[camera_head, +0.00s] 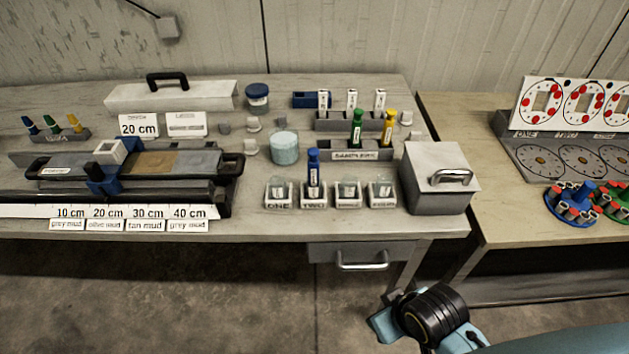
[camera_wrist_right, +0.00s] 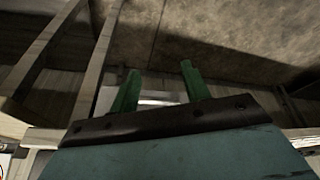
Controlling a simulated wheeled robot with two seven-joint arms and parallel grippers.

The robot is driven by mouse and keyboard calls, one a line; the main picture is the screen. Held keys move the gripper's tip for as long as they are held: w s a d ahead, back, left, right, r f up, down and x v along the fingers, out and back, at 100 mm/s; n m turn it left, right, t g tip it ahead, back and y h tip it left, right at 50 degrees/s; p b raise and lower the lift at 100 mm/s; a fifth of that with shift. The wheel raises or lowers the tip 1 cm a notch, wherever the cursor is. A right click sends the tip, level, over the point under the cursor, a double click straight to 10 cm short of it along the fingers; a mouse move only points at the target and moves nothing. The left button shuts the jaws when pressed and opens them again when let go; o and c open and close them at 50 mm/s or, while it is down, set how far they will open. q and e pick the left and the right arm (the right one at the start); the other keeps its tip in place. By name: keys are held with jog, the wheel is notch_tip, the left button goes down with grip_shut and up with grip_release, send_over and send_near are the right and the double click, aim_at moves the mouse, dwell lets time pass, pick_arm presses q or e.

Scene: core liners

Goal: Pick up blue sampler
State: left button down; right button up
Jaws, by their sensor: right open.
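The blue sampler (camera_head: 313,172) stands upright at the small labelled stand TWO (camera_head: 314,200) near the front of the bench. Its lower end is partly hidden, so I cannot tell how it is seated. A green sampler (camera_head: 357,128) and a yellow sampler (camera_head: 388,128) stand upright in a grey rack (camera_head: 353,154) behind it, to the right. My right gripper, in the right wrist view (camera_wrist_right: 160,68), has its two green fingers apart with nothing between them. In the head view my right arm is at the lower right, in front of the bench and well away from the blue sampler. My left gripper is out of view.
A grey box (camera_head: 437,178) with a handle stands right of the stands. Several labelled stands sit beside TWO. A clear pale-blue jar (camera_head: 285,148) is behind. A core tray (camera_head: 185,163) fills the left. A drawer handle (camera_head: 362,265) sticks out below the bench edge.

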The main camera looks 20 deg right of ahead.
notch_tip(320, 180, up, 4)
jog(key=w+t, duration=0.2)
jog(key=n+t+y, duration=0.4)
jog(key=t+y, duration=0.4)
jog(key=t, duration=0.2)
send_near(318, 166)
jog(key=shift+b+x, duration=0.35)
jog(key=shift+x, duration=5.3)
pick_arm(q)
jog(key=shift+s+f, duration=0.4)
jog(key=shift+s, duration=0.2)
pick_arm(e)
jog(key=shift+s, duration=0.1)
